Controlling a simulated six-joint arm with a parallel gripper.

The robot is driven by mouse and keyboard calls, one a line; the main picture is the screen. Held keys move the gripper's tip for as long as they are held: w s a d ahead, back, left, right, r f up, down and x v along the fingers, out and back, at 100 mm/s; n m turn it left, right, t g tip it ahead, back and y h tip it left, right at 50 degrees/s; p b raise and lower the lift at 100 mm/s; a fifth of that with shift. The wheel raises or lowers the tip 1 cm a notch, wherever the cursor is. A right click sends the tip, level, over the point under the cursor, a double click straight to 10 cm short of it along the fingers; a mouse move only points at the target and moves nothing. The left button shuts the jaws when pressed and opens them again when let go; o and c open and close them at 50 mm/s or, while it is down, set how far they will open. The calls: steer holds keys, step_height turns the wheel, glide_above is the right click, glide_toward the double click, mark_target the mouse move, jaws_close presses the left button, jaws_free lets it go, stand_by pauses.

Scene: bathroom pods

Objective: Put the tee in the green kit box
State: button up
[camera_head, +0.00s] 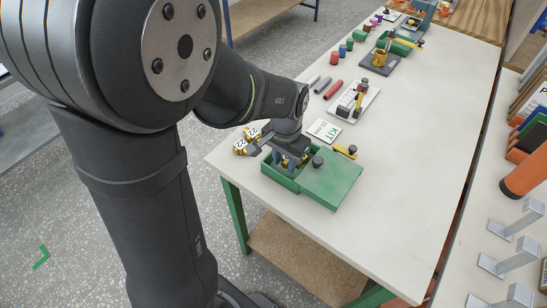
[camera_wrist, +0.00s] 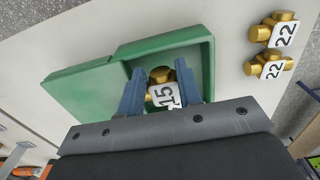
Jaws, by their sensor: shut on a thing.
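The tee (camera_wrist: 160,76) is a brass-coloured fitting with a white tag marked 15. My gripper (camera_wrist: 158,84) has its two blue-grey fingers on either side of the tee and is shut on it. In the wrist view the tee appears within the green kit box (camera_wrist: 208,58); whether it touches the floor cannot be told. In the head view my gripper (camera_head: 289,160) reaches down into the open part of the kit box (camera_head: 276,176), and the tee is hidden there. The green lid (camera_head: 333,180) covers the right side and has a dark knob.
Two brass fittings tagged 22 (camera_head: 247,141) lie left of the box. A KIT 15 mm card (camera_head: 324,131) and another brass fitting (camera_head: 346,151) lie behind it. The white table (camera_head: 410,190) is clear at right.

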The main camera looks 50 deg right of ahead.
mark_target(284, 162)
steer(key=shift+w+f, duration=0.15)
steer(key=shift+f, duration=1.95)
steer(key=shift+f, duration=0.15)
steer(key=o, duration=0.7)
step_height(284, 162, up, 12)
steer(key=shift+r, duration=0.2)
